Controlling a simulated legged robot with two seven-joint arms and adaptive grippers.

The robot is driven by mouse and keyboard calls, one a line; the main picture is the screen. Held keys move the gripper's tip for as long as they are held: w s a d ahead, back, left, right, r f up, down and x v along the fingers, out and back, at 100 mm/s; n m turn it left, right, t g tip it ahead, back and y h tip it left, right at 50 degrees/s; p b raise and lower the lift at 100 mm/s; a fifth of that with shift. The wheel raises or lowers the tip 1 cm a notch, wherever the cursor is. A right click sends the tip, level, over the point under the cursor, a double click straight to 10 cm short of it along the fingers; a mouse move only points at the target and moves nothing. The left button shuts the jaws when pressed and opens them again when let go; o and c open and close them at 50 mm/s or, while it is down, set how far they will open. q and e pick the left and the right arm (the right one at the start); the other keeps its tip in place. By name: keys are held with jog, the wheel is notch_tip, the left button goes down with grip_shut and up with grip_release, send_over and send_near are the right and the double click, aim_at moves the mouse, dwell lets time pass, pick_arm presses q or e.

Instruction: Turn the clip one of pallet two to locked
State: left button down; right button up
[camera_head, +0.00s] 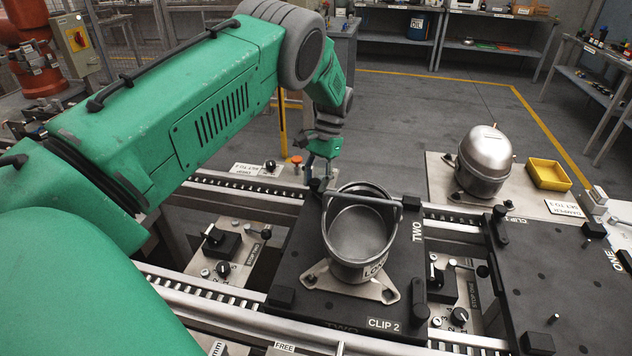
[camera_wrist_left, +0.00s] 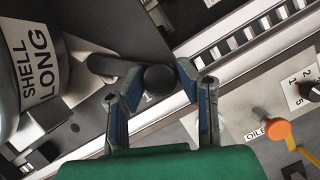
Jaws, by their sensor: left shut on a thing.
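Pallet two (camera_head: 402,250) is a black plate marked TWO on the conveyor rails, with a grey open shell (camera_head: 358,240) on its metal foot plate. My left gripper (camera_head: 321,172) reaches down at the pallet's far left corner. In the left wrist view its two blue-grey fingers (camera_wrist_left: 160,92) close around the round black knob of clip one (camera_wrist_left: 160,79). The clip's dark arm (camera_wrist_left: 103,65) points left toward the shell, labelled SHELL LONG. Clip 2 (camera_head: 419,295) stands at the near right corner, beside its label. My right gripper is out of view.
Pallet one (camera_head: 560,270) lies to the right. A closed metal compressor (camera_head: 485,160) and a yellow bin (camera_head: 548,174) stand on a plate behind it. An orange button (camera_wrist_left: 277,131) sits near my left gripper. Station knobs (camera_head: 222,240) stand left of pallet two.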

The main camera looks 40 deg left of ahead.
pick_arm(q)
jog(key=shift+s+d+f, duration=0.1)
jog(key=shift+s+f, duration=0.05)
jog(key=c, duration=1.2)
grip_release()
jog(key=v, duration=1.2)
jog(key=shift+w+f, duration=0.1)
jog(key=shift+w, duration=0.15)
